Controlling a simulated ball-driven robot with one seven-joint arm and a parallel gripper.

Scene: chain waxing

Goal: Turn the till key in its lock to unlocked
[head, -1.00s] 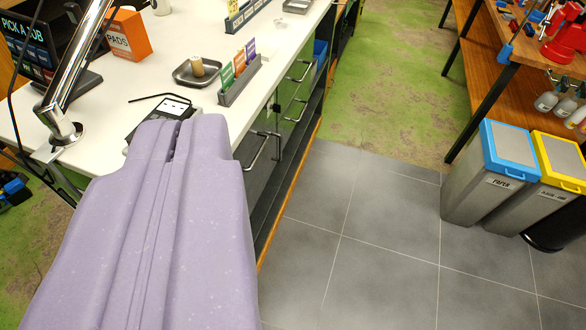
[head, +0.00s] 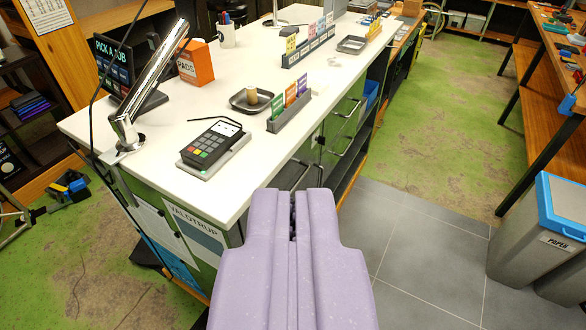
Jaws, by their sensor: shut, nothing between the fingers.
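My purple gripper (head: 293,194) points forward at the bottom middle of the head view. Its fingers are together, with nothing visible between them. It is beside the right front edge of the white counter (head: 230,185), with clear space visible to its right. I cannot make out the till key or its lock. The green drawer fronts (head: 340,125) with metal handles (head: 350,106) run along the counter's right side. My gripper hides part of the near drawer front.
A card reader (head: 211,143), a dark tray (head: 250,100), a card holder (head: 289,112) and an orange box (head: 196,64) stand on the counter. A chrome post (head: 150,85) rises at its left. Grey floor (head: 420,240) is free at right, before a blue-lidded bin (head: 545,225).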

